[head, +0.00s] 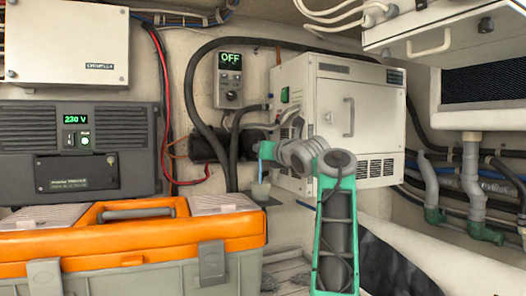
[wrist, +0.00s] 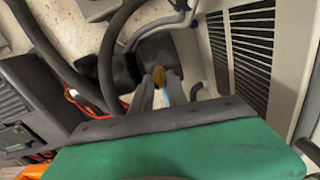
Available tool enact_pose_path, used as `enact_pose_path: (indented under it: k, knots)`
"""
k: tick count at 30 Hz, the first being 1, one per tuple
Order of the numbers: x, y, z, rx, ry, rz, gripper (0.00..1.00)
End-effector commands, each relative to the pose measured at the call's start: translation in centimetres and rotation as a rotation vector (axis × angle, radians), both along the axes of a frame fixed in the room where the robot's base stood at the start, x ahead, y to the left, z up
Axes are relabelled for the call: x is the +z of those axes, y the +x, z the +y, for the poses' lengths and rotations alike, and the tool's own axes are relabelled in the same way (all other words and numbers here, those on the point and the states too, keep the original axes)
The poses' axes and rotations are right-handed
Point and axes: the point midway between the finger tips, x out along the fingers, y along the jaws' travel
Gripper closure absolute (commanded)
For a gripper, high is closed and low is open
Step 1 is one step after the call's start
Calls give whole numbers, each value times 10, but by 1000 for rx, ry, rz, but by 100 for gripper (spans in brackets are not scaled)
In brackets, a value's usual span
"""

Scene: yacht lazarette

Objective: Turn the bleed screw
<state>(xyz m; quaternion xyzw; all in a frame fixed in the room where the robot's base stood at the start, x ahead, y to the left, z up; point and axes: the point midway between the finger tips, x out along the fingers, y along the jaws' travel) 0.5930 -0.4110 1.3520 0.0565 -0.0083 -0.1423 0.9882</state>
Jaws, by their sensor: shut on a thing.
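The bleed screw (wrist: 158,75) shows in the wrist view as a small brass-yellow piece in front of a dark body. My gripper (wrist: 159,82) is shut on it, with one grey finger on each side. The fingers hide part of the screw, and its turn angle cannot be told. In the head view my green arm reaches to the black cylindrical unit (head: 207,147) beside the white cabinet. There my wrist hides the fingers and the screw.
The white vented cabinet (head: 340,120) stands close on the right. Black hoses (head: 192,100) loop around the work spot. A small pale cup (head: 260,190) sits below my wrist, under a thin blue strip. An orange-lidded toolbox (head: 130,238) fills the lower left. A wall display (head: 230,58) reads OFF.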

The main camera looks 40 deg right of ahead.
Motion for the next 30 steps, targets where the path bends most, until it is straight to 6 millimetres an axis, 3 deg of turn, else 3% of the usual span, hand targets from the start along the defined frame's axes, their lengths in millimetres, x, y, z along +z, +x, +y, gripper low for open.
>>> enact_pose_path:
  k: [9,23,24,30]
  knots:
    - [-2,1,0,2,-97,32,100]
    - [-2,1,0,2,-108,36,100]
    - [-2,1,0,2,-108,36,79]
    - [-1,0,0,1,-109,34,62]
